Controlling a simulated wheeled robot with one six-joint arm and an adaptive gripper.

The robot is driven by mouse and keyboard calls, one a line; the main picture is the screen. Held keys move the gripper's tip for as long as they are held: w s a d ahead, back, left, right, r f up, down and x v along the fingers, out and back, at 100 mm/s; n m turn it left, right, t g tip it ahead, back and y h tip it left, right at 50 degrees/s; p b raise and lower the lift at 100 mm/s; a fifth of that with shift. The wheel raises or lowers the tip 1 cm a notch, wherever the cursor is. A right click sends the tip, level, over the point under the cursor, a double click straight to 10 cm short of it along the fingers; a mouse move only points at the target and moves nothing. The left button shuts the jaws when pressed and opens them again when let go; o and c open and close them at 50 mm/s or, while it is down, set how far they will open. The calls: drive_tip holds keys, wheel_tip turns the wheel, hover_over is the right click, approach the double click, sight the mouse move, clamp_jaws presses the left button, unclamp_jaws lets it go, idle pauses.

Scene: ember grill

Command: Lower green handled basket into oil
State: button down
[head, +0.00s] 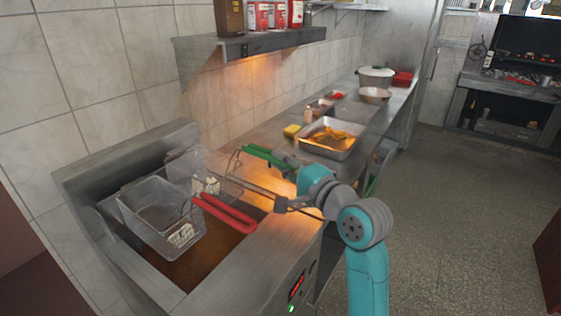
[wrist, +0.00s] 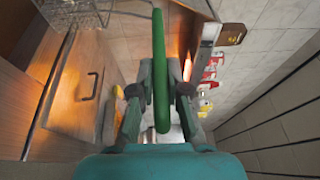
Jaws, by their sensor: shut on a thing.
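The green handle (head: 260,154) belongs to a wire basket (head: 208,178) at the back of the fryer (head: 262,262). My gripper (head: 289,163) is shut on this handle. In the wrist view the green handle (wrist: 160,70) stands between the two fingers of my gripper (wrist: 161,95). Part of a wire basket (wrist: 75,12) shows at the top left there. Brown oil (head: 205,262) shows in the fryer. The basket's lower part is hidden by the nearer basket, so I cannot tell its height over the oil.
A second basket (head: 160,218) with a red handle (head: 225,213) is in front of the green-handled one. A metal tray (head: 331,140) with golden food and a yellow object (head: 291,130) are on the counter. A shelf with bottles (head: 250,43) hangs above. The floor at right is clear.

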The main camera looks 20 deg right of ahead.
drive_tip(key=shift+s+d, duration=0.65)
drive_tip(key=shift+s, duration=0.25)
drive_tip(key=shift+s+d, duration=0.6)
drive_tip(key=shift+s, duration=0.3)
drive_tip(key=shift+w+r, duration=0.1)
drive_tip(key=shift+w+a+r, duration=0.55)
drive_tip(key=shift+w+r, duration=0.15)
drive_tip(key=shift+f, duration=12.2)
drive_tip(key=c, duration=1.1)
unclamp_jaws()
drive_tip(key=shift+f, duration=0.1)
